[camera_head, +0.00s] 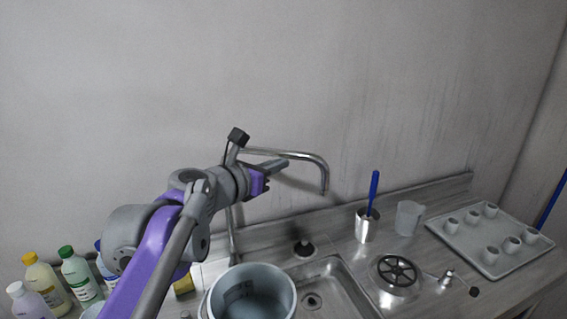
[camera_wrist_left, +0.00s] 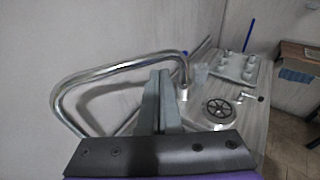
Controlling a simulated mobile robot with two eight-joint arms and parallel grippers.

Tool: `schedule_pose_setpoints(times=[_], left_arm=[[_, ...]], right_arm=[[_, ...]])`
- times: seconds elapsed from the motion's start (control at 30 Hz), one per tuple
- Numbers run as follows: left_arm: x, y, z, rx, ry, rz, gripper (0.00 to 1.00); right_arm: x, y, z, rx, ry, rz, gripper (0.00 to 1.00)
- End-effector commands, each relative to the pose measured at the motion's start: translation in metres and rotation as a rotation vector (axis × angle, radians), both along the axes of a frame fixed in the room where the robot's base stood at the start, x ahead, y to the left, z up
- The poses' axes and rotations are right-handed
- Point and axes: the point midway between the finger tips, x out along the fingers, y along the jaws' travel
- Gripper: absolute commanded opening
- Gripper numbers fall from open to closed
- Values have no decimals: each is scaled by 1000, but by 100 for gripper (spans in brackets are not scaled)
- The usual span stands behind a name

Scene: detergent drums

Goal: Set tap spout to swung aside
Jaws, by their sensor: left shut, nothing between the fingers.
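The tap spout (camera_head: 308,158) is a bare metal tube. In the head view it runs to the right along the wall and bends down at its outlet end, near the sink (camera_head: 354,292). In the left wrist view the spout (camera_wrist_left: 112,70) arches across, with its outlet to the right of the fingers. My left gripper (camera_head: 284,164) is shut and empty, just beside the spout's horizontal stretch. Its fingers (camera_wrist_left: 160,92) show below the tube in the left wrist view; whether they touch it I cannot tell. The tap's base is partly hidden behind my arm. My right gripper is not in view.
A grey drum (camera_head: 212,306) stands at the sink's left. Several bottles (camera_head: 80,272) stand at far left. A metal cup (camera_head: 366,226) with a blue-handled tool, a clear beaker (camera_head: 408,218), a handwheel (camera_head: 397,271) and a tray of cups (camera_head: 462,240) are at right.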

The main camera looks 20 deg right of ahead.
Motion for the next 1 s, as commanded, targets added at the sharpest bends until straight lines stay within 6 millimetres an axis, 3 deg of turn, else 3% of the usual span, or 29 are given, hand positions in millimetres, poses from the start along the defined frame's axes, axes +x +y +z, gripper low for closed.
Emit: schedule_pose_setpoints(times=[0.2,0.4,1.0], left_arm=[[-36,29,4,2,2,1,0],[-55,44,9,3,2,0,0],[-60,48,10,7,-4,-1,0]], right_arm=[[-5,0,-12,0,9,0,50],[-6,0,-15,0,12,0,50],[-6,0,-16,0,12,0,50]])
